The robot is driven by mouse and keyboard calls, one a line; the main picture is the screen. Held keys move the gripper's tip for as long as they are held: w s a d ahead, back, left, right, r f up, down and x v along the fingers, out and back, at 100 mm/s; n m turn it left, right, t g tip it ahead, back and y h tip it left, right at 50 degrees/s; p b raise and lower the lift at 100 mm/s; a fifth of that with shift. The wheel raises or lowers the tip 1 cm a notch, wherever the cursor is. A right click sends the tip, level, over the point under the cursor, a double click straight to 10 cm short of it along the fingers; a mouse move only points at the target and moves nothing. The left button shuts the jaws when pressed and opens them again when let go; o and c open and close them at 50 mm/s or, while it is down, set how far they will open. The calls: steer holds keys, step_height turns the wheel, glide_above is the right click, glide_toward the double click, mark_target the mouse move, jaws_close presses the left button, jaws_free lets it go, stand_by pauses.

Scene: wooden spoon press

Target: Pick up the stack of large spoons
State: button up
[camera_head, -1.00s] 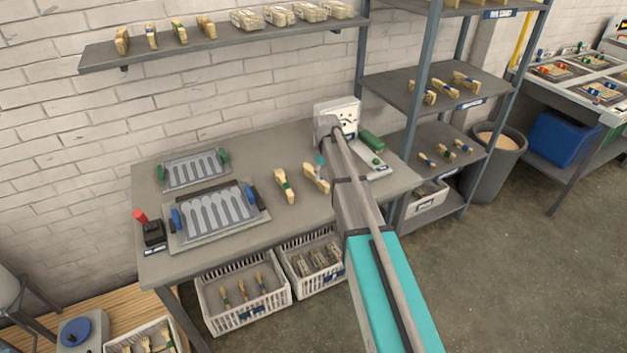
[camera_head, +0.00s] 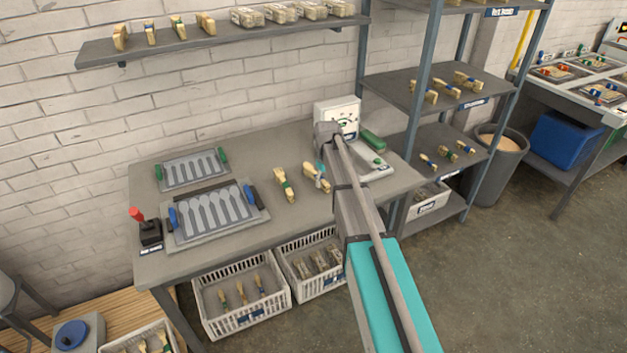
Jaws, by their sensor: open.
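Two banded bundles of wooden spoons lie on the grey workbench (camera_head: 245,250). The left bundle (camera_head: 284,185) has a green band and lies clear of my arm. The right bundle (camera_head: 312,173) lies just left of my arm, partly covered by my gripper (camera_head: 320,179). My gripper is open, small in the picture and over the right bundle. I cannot tell whether its fingers touch the bundle or stand around it. Which bundle holds the large spoons is not clear from the picture.
Two spoon-shaped moulds, a larger one (camera_head: 213,212) and a smaller one (camera_head: 192,170), sit at the bench's left, beside a red-handled lever (camera_head: 149,232). A white scale-like device (camera_head: 337,117) stands behind my arm. A wall shelf (camera_head: 215,40) hangs above; a rack (camera_head: 432,85) stands right.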

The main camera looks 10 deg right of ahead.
steer(key=shift+f+b, duration=0.85)
steer(key=shift+f, duration=0.3)
steer(key=shift+c, duration=0.2)
jaws_close()
